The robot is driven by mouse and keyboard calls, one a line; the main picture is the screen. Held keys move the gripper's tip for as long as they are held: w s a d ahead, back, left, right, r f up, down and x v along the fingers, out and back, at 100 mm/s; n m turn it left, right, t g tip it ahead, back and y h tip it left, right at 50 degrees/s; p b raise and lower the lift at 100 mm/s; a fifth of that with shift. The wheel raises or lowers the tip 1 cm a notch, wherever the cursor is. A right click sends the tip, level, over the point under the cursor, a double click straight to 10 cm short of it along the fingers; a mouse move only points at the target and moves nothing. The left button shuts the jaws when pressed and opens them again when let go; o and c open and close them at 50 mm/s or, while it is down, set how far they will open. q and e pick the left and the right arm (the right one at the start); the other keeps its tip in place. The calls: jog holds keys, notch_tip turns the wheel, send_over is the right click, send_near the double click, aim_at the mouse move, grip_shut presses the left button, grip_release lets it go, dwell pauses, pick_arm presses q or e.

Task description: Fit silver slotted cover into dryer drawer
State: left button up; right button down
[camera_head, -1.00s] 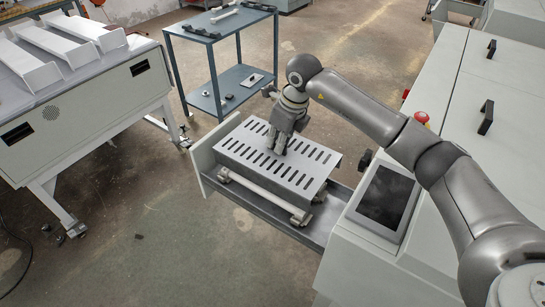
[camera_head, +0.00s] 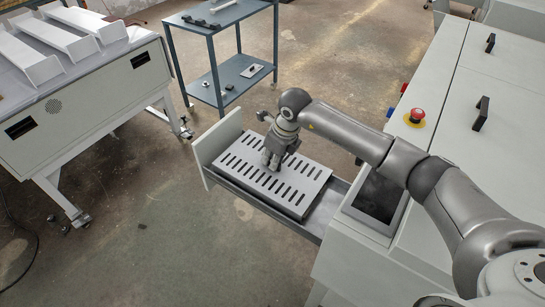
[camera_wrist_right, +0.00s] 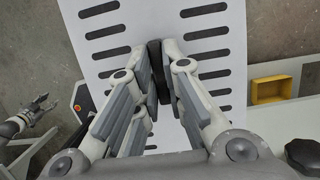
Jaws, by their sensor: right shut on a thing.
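The silver slotted cover (camera_head: 297,186) lies roughly level over the open dryer drawer (camera_head: 250,192), low between its walls; I cannot tell if it is fully seated. In the right wrist view the white-looking cover (camera_wrist_right: 165,20) shows rows of dark slots. My right gripper (camera_head: 270,162) points down at the cover's middle. In the right wrist view its fingers (camera_wrist_right: 154,85) are shut on the cover's dark handle (camera_wrist_right: 154,60). A gripper, likely my left one (camera_wrist_right: 35,112), shows small at the left of the wrist view, away from the cover.
The white machine (camera_head: 395,230) with a dark screen (camera_head: 378,196) and red stop button (camera_head: 417,115) stands right of the drawer. A blue-grey cart (camera_head: 240,75) is behind. A table with white trays (camera_head: 60,38) stands left. Floor in front is clear.

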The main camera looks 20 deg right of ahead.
aim_at(281, 172)
jog(key=shift+f, duration=0.2)
jog(key=c, duration=1.5)
grip_release()
jog(key=shift+r, duration=0.1)
jog(key=shift+r, duration=0.15)
jog(key=b+v, duration=0.4)
jog(key=v, duration=0.8)
jog(key=shift+r, duration=0.1)
jog(key=shift+w, duration=0.1)
